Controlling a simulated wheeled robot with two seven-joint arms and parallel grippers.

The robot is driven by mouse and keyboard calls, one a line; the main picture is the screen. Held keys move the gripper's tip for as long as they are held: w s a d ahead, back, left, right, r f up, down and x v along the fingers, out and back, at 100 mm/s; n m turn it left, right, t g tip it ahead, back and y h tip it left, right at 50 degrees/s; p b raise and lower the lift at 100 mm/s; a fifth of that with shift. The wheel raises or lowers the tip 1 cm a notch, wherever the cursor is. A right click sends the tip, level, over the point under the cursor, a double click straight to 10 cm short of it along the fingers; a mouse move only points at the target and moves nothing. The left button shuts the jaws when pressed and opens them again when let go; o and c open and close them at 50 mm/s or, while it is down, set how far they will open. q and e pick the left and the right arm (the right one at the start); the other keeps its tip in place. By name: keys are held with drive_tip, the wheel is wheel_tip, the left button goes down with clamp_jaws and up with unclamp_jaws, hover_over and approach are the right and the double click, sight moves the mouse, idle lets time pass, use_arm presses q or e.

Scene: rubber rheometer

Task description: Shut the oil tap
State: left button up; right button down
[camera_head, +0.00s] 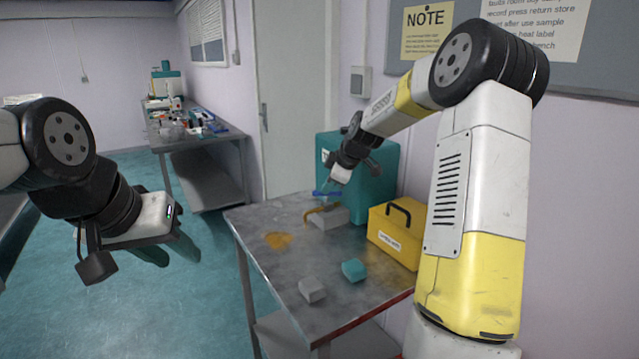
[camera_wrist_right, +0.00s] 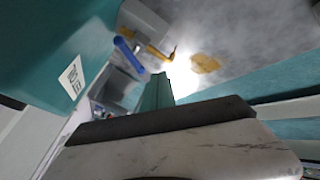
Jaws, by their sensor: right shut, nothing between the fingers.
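The oil tap has a blue lever (camera_head: 327,193) and a brass spout (camera_head: 320,209), low at the front of a teal machine (camera_head: 375,170) on the metal bench. In the right wrist view the blue lever (camera_wrist_right: 128,55) and the bent brass spout (camera_wrist_right: 158,52) lie just beyond the fingertips. My right gripper (camera_head: 338,180) is just above the lever, its teal fingers (camera_wrist_right: 157,92) shut with nothing between them. Whether it touches the lever is unclear. My left gripper (camera_head: 172,252) is empty over the floor at left, its two fingers apart.
A grey block (camera_head: 329,219) stands below the tap, with an orange-brown stain (camera_head: 279,240) on the bench (camera_head: 262,215). A yellow toolbox (camera_head: 393,240), a teal block (camera_head: 354,270) and a light grey block (camera_head: 312,290) stand nearer. A far bench (camera_head: 200,143) holds equipment.

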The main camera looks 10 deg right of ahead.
sight(327, 197)
drive_tip(key=w+f, duration=0.1)
drive_tip(key=w, duration=0.1)
drive_tip(key=w+f, duration=0.2)
drive_tip(key=w+a+f, duration=0.1)
drive_tip(key=w, duration=0.1)
drive_tip(key=shift+w+f, duration=0.2)
drive_tip(key=shift+f, duration=0.2)
drive_tip(key=shift+w+d, duration=0.15)
drive_tip(key=shift+w, duration=0.25)
